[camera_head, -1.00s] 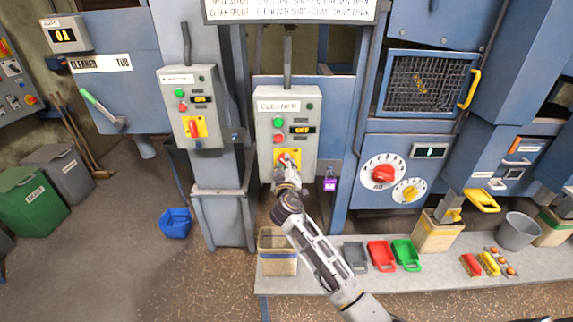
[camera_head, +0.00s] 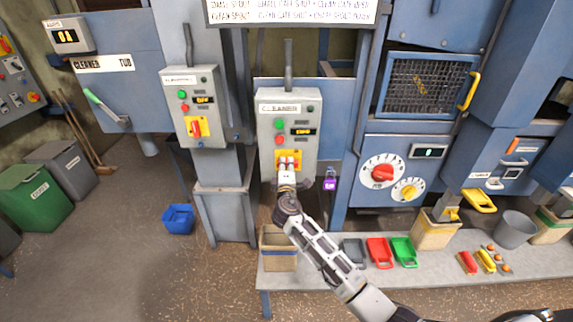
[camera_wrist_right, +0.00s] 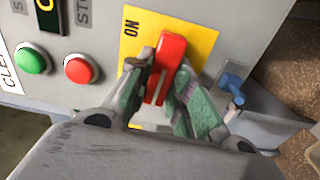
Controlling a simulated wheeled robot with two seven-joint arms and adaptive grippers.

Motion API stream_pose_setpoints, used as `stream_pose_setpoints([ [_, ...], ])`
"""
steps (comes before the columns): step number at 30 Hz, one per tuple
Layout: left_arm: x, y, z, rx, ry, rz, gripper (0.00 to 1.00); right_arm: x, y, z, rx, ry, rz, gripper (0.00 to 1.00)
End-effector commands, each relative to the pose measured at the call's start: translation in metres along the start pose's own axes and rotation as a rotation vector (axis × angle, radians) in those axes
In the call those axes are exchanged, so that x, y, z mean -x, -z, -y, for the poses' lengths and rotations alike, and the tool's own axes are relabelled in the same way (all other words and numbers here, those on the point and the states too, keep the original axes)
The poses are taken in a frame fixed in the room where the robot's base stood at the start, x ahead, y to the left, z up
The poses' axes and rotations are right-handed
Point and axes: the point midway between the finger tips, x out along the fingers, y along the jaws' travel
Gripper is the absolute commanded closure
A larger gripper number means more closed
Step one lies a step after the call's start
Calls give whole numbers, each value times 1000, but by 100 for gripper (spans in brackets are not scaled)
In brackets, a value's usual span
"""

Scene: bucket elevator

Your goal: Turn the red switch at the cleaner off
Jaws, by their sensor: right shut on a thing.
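The grey control box labelled CLEANER (camera_head: 265,140) hangs on the blue machine in the middle of the head view. It has a green button (camera_head: 280,124), a red button (camera_head: 280,140), a small lit display (camera_head: 303,132) and a yellow plate (camera_head: 279,155). The red switch (camera_wrist_right: 168,62) stands out from the yellow plate (camera_wrist_right: 203,40) in the right wrist view, with ON lettering beside it. My right gripper (camera_wrist_right: 160,92) is shut on the red switch, one greenish finger pad on each side. In the head view my right gripper (camera_head: 288,167) mostly hides the switch. My left gripper is out of view.
A similar grey box (camera_head: 190,105) with its own red switch (camera_head: 196,127) is to the left. A purple padlock (camera_head: 330,184) hangs just right of the cleaner box. Below are a bench (camera_head: 330,278), an open bin (camera_head: 278,262) and coloured scoops (camera_head: 403,252).

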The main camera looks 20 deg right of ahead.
Motion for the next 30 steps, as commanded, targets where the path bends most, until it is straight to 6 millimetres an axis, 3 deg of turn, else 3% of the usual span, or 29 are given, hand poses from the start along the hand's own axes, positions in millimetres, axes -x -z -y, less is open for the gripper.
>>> stream_pose_setpoints([
  [18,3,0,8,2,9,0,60,0,0,2,63,1,-1,100],
  [19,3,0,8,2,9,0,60,0,0,2,63,1,-1,76],
  [23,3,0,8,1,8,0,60,0,0,2,62,1,-1,59],
  [30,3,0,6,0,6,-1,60,0,0,1,60,0,0,57],
])
